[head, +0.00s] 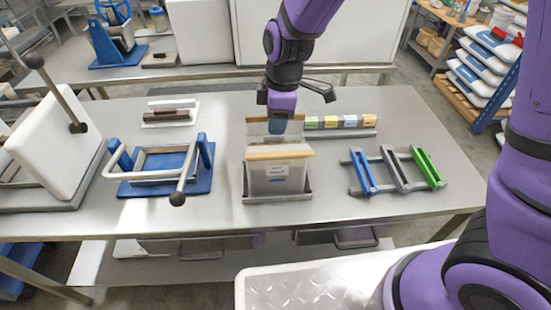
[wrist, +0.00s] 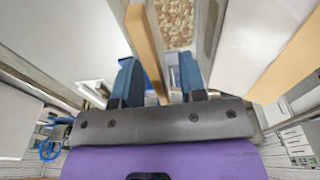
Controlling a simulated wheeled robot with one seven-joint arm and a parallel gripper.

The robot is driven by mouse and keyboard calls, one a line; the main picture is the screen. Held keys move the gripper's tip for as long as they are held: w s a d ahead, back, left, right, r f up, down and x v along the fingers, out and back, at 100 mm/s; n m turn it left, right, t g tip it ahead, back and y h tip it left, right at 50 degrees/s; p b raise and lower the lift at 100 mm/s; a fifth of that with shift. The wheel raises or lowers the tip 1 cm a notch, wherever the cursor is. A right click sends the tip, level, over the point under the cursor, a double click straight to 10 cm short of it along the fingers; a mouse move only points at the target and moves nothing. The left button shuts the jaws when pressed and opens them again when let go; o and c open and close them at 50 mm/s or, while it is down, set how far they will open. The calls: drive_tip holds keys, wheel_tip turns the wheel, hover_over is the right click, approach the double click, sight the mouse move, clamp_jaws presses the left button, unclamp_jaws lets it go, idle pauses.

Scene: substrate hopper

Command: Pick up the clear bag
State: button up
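The clear bag (head: 278,178) stands upright in a grey metal holder (head: 278,198) in the middle of the bench. It has a label on its front and tan strips along its top, one at the front (head: 280,153) and one at the back. My gripper (head: 277,126) points down over the bag's back edge. In the wrist view its two blue fingers (wrist: 160,82) are apart, with a tan strip (wrist: 146,45) running between them. Brown grain (wrist: 175,22) shows beside that strip. I cannot tell whether either finger touches the strip.
A blue frame with a grey lever (head: 165,168) stands left of the bag. A rack with blue, grey and green bars (head: 395,170) stands right. Behind is a row of coloured blocks (head: 340,122). A white block (head: 55,150) is far left. Bare bench lies between these.

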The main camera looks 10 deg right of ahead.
drive_tip(key=shift+a+f, duration=0.1)
drive_tip(key=shift+f, duration=0.85)
clamp_jaws()
drive_tip(key=shift+r, duration=0.1)
drive_tip(key=shift+r, duration=0.1)
